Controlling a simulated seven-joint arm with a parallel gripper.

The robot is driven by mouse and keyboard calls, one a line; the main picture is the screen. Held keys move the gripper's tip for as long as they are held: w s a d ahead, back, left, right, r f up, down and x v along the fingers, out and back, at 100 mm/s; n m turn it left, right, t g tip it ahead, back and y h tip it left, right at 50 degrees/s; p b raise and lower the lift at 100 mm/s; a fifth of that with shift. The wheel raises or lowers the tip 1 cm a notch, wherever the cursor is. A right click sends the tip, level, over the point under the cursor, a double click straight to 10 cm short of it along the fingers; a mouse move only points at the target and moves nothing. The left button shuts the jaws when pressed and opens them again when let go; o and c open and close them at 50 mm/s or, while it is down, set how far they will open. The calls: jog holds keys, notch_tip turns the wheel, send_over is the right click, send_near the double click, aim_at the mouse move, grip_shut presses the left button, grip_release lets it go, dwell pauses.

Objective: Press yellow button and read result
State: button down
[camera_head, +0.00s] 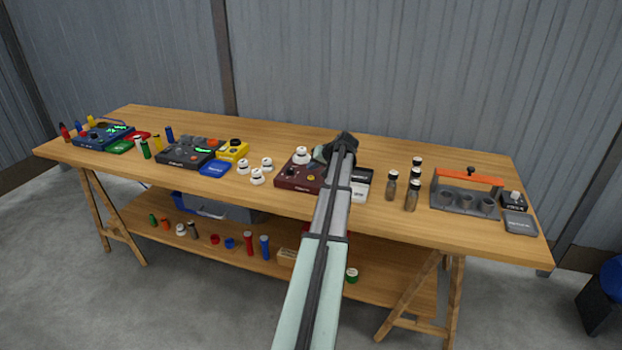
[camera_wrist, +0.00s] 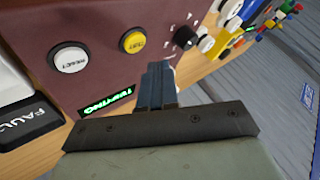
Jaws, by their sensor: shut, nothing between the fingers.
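A maroon box (camera_head: 290,178) stands mid-table, partly covered by my arm in the head view. In the wrist view the maroon box (camera_wrist: 105,20) carries a yellow button (camera_wrist: 133,41) marked TEST, a white button (camera_wrist: 69,59) marked RESET and a black knob (camera_wrist: 184,36). A small display (camera_wrist: 107,101) is lit green; its upside-down text seems to read TESTING. My gripper (camera_wrist: 160,68) is shut and empty, its tips just below the yellow button in the picture, not over it. Whether they touch the panel is unclear. In the head view my gripper (camera_head: 342,146) is over the box's right side.
A yellow device (camera_head: 232,151) is further left. A grey rack (camera_head: 462,203) stands right.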

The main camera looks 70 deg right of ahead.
aim_at(313, 178)
jog(key=shift+r, duration=1.8)
